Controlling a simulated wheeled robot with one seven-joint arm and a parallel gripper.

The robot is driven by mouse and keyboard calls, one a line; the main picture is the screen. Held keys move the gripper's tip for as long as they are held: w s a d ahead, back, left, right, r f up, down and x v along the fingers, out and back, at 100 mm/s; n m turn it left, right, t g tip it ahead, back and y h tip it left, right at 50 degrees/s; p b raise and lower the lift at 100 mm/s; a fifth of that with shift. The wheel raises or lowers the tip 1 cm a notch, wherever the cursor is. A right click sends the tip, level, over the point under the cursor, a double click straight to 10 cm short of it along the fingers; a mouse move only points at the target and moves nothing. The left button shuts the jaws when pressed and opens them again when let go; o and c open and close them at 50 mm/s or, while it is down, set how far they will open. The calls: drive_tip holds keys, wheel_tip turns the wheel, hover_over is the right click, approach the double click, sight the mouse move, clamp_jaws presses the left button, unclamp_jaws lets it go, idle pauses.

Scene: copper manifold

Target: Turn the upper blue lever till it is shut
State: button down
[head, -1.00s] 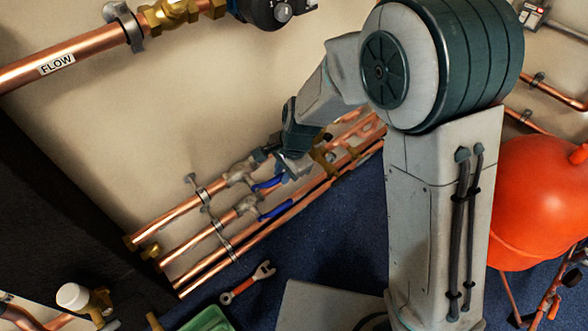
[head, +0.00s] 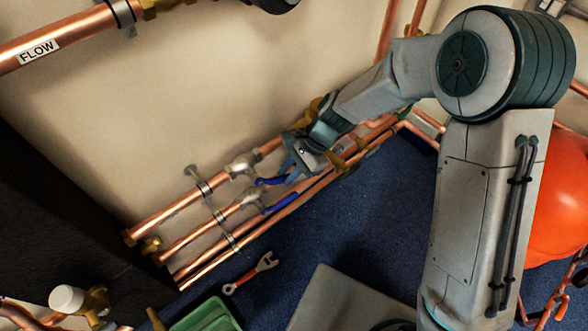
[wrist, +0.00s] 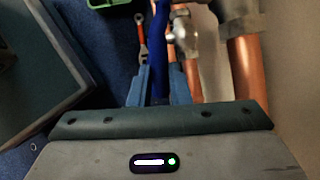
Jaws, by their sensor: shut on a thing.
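The upper blue lever (head: 270,181) sits on a valve of the upper copper pipe, low on the wall in the head view. It points right, roughly along the pipe. My gripper (head: 290,172) is at its free end, and the fingers partly hide that end. In the wrist view the blue lever (wrist: 160,35) runs between the two blue fingers of my gripper (wrist: 159,82), which are closed on it. A second, lower blue lever (head: 281,205) is on the pipe below, just under my gripper, also pointing right.
Copper pipes (head: 165,217) run along the wall on clips. A wrench (head: 250,274) and a green tray (head: 207,318) lie on the blue floor. A dark cabinet (head: 60,210) stands at left, and a red tank (head: 562,195) at right.

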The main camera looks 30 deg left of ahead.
drive_tip(key=shift+s+f, duration=0.1)
drive_tip(key=shift+s, duration=0.1)
drive_tip(key=c, duration=1.3)
unclamp_jaws()
drive_tip(key=shift+c, duration=0.2)
drive_tip(key=shift+w, duration=0.1)
drive_tip(key=shift+r, duration=0.45)
drive_tip(key=w+d+r+p, duration=0.3)
drive_tip(key=d+r+p, duration=0.2)
drive_tip(key=d+r, duration=0.5)
drive_tip(key=shift+w+d, duration=0.4)
drive_tip(key=shift+d, duration=0.15)
drive_tip(key=shift+r, duration=0.1)
